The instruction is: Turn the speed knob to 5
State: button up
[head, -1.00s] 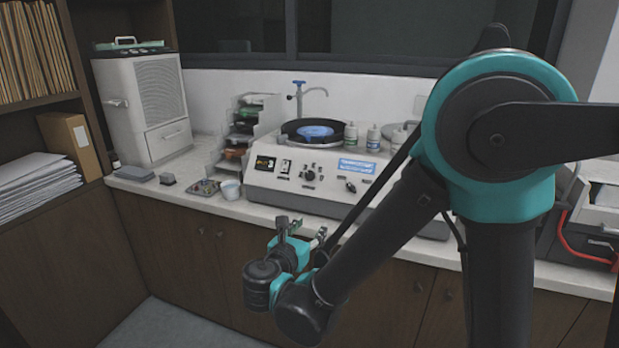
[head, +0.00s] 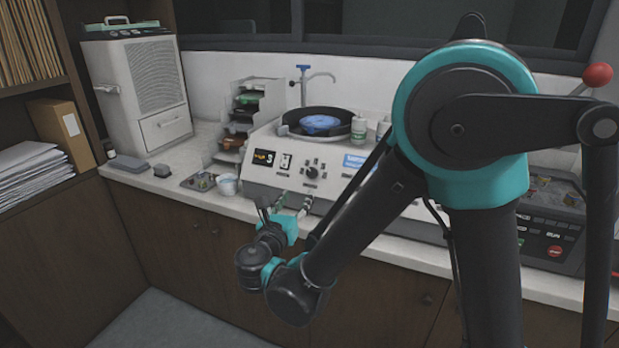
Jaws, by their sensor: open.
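The grey grinder-polisher (head: 345,191) stands on the counter, with a round bowl (head: 318,124) holding a blue disc on top. A black knob (head: 311,172) with pale marks around it sits on its sloped front panel; I take it for the speed knob. Its pointer is too small to read. A small dark display (head: 264,159) left of it shows what looks like a 3. My gripper (head: 293,202) is open and empty at the counter's front edge, below and a little left of the knob, apart from it.
My arm hides the panel's right part. A red-knobbed lever (head: 597,75) and another control panel (head: 545,238) are at right.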

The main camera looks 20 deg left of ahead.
aim_at(311, 175)
jog(key=w, duration=1.2)
jog(key=shift+w+a, duration=0.15)
jog(key=shift+a, duration=0.1)
grip_shut()
